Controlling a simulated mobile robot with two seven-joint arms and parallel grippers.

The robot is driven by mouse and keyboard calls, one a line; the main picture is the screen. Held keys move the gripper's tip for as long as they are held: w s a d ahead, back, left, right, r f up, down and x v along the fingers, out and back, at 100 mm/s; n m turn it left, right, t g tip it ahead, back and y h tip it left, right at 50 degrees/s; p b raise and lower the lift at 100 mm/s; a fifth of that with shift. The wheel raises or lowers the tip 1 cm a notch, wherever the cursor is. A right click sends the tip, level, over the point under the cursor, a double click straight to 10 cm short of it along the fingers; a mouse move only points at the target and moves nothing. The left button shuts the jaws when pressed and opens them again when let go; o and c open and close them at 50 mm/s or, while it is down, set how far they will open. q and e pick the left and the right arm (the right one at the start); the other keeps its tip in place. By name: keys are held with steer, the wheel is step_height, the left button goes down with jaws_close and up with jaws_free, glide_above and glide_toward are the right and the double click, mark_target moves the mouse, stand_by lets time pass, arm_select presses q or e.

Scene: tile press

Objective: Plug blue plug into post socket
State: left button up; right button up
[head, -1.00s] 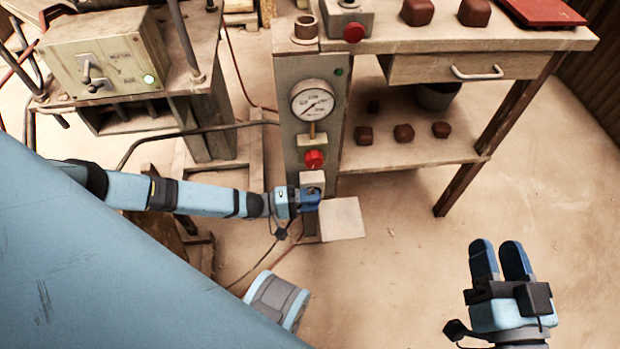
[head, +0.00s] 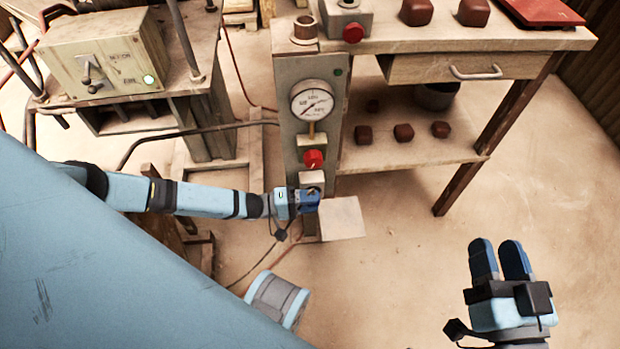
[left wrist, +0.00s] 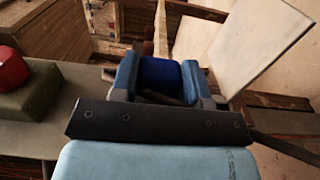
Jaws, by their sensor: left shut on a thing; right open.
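My left gripper (head: 308,200) is at the lower front of the grey post (head: 295,110), next to the pale socket box (head: 312,178) below the red knob. In the left wrist view its two fingers are closed around the blue plug (left wrist: 160,73). The socket opening and the plug's front end are hidden, so I cannot tell whether the plug is inside it. My right gripper (head: 500,262) is open and empty at the lower right, over bare floor.
A pressure gauge (head: 312,101) and red knob (head: 313,159) are on the post above. A pale flap (head: 342,218) stands out right of the left gripper. A workbench (head: 420,40) with dark red blocks is behind; a press (head: 105,60) is at left. Floor at right is clear.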

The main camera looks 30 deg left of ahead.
arm_select(q)
steer(key=shift+w+a, duration=0.25)
steer(key=shift+w, duration=0.1)
stand_by(0.6)
steer(key=o, duration=1)
steer(key=shift+s+a, duration=0.1)
